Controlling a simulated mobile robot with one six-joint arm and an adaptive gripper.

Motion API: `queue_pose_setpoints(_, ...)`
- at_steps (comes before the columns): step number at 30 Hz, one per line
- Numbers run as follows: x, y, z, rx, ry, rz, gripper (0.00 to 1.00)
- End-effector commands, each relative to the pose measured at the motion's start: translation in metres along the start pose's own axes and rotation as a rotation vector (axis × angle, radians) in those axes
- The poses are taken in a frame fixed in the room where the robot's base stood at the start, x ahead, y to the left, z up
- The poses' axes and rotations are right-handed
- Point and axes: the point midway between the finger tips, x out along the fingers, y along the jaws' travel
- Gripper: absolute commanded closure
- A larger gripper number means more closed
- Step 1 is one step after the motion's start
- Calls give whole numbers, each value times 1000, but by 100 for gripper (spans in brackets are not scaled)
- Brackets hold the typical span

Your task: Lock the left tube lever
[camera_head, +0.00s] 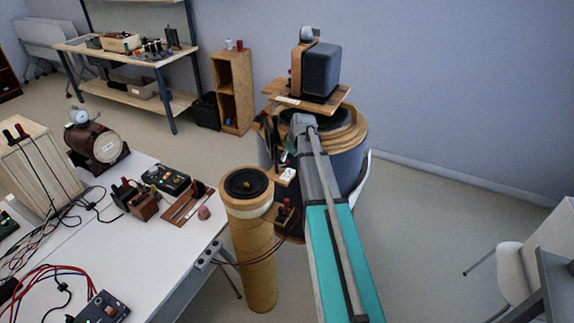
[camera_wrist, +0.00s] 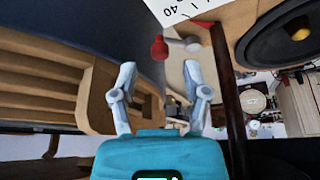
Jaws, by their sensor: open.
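The slim wooden tube (camera_head: 255,255) stands upright left of my arm, with a black speaker cone (camera_head: 247,184) on top. A cone in a wooden rim (camera_wrist: 290,35) fills the upper right of the wrist view. A red knob on a pale stem (camera_wrist: 158,47) shows just beyond my fingertips; I cannot tell whether this is the lever or whether it is locked. My gripper (camera_wrist: 160,68) is open, with nothing held between its fingers. In the head view my gripper (camera_head: 303,122) is at the wide grey-and-wood drum (camera_head: 350,150), its fingers hard to make out.
A dark box speaker (camera_head: 321,72) stands on a wooden board above the drum. A dark rod (camera_wrist: 228,100) runs close to the right of my fingers, and curved wooden slats (camera_wrist: 40,80) lie to the left. A white table (camera_head: 160,240) with electrical gear is at left.

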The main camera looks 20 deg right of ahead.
Motion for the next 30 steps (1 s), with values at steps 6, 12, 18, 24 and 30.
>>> queue_pose_setpoints(6,20,0,1,-1,0,0,40)
queue_pose_setpoints(12,28,0,0,-1,0,0,40)
queue_pose_setpoints(18,30,0,0,-1,0,0,40)
queue_pose_setpoints(24,30,-1,0,-1,0,0,40)
queue_pose_setpoints(30,30,-1,0,-1,0,0,70)
